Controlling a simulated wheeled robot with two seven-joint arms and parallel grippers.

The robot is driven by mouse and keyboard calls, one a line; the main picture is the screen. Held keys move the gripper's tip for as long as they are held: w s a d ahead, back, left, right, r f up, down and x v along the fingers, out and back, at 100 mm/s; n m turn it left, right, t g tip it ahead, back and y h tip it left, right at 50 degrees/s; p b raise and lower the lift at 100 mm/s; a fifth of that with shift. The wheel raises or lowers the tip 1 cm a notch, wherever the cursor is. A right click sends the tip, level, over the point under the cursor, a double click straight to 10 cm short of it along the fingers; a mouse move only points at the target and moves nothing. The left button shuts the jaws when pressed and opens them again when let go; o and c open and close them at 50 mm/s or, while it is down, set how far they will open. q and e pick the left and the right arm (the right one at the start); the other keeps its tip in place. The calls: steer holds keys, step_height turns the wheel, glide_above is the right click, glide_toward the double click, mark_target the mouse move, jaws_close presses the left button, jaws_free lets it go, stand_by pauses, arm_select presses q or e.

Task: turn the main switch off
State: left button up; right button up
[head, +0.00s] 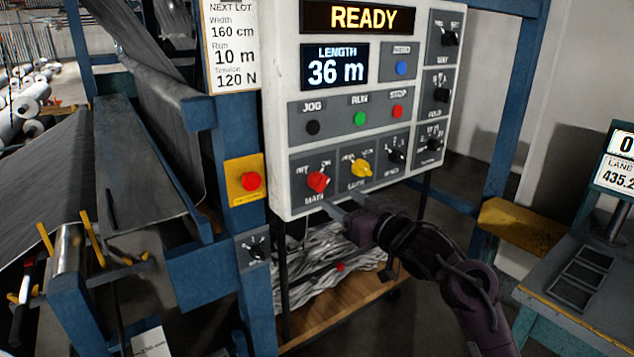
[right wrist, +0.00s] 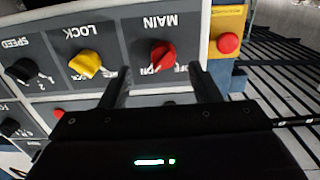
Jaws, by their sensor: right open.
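The main switch is a red rotary knob (head: 318,182) at the lower left of the white control panel (head: 283,120). Its label reads MAIN, with OFF and ON marks above it. Its grip is slanted and seems to point toward ON. My right gripper (head: 342,203) is open and empty, just below and in front of the knob. In the right wrist view, the panel shows upside down, and the red knob (right wrist: 163,57) lies between the lines of the two open fingers (right wrist: 161,72), beyond their tips with no visible contact. My left gripper is not in view.
A yellow LOCK knob (head: 361,168) sits right of the main switch, with a black SPEED knob (head: 396,157) beyond. A red button on a yellow plate (head: 251,181) is at the left. The display reads READY (head: 357,17). A wooden cart (head: 335,312) stands below.

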mark_target(324, 188)
steer(key=shift+w+a+r+p, duration=0.3)
steer(key=shift+w+a+r, duration=0.05)
steer(key=shift+a+r, duration=0.2)
steer(key=p+x, duration=0.1)
steer(key=x, duration=0.4)
steer(key=shift+w+a, duration=0.15)
steer(key=shift+w, duration=0.1)
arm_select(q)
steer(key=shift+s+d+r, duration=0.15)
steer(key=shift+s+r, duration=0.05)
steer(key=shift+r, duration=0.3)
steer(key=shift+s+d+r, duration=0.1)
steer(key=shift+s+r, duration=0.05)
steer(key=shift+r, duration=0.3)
arm_select(e)
steer(key=shift+w+a, duration=0.1)
steer(key=shift+w, duration=0.05)
steer(key=shift+f, duration=0.1)
steer(key=c, duration=1)
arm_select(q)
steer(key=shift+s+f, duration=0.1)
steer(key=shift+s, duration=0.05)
